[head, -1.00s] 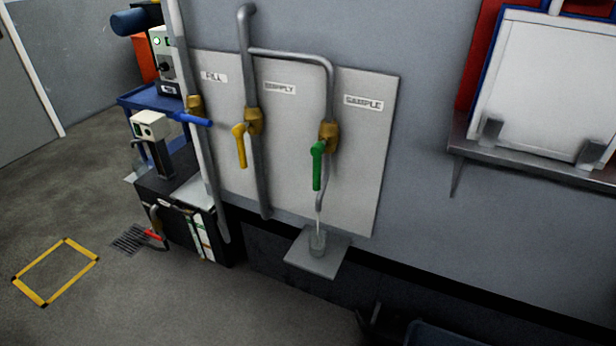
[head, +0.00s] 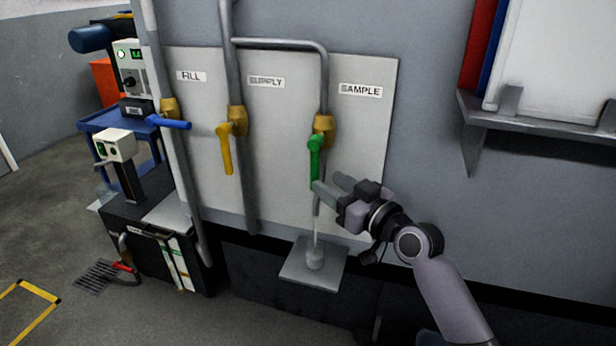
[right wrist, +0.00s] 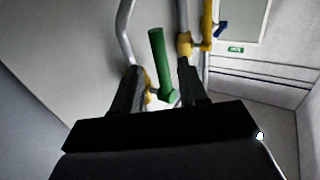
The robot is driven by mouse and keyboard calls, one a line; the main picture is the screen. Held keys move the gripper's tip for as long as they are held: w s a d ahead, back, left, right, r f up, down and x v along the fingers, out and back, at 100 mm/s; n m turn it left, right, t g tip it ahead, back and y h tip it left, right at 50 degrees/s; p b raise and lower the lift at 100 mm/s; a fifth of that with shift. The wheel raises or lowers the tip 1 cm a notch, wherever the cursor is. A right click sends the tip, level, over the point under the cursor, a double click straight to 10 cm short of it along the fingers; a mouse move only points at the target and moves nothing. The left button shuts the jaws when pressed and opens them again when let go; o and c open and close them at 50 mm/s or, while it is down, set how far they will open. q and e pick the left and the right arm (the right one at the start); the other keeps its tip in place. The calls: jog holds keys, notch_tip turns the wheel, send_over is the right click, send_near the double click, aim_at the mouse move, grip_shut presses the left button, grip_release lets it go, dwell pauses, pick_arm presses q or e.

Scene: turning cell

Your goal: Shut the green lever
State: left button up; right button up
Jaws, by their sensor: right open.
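The green lever (head: 315,158) hangs straight down from the brass valve (head: 323,124) on the pipe below the SAMPLE label (head: 360,90). In the right wrist view the green lever (right wrist: 157,58) shows between the two open fingers, with gaps on both sides. I cannot tell how deep it sits between them. My left gripper is not in view.
The yellow lever (head: 226,150) hangs down at the SUPPLY pipe. The blue lever (head: 174,124) points sideways at the FILL pipe. A wall shelf (head: 535,120) juts out at the right.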

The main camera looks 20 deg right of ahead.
aim_at(317, 176)
jog(key=shift+x, duration=2.95)
grip_shut()
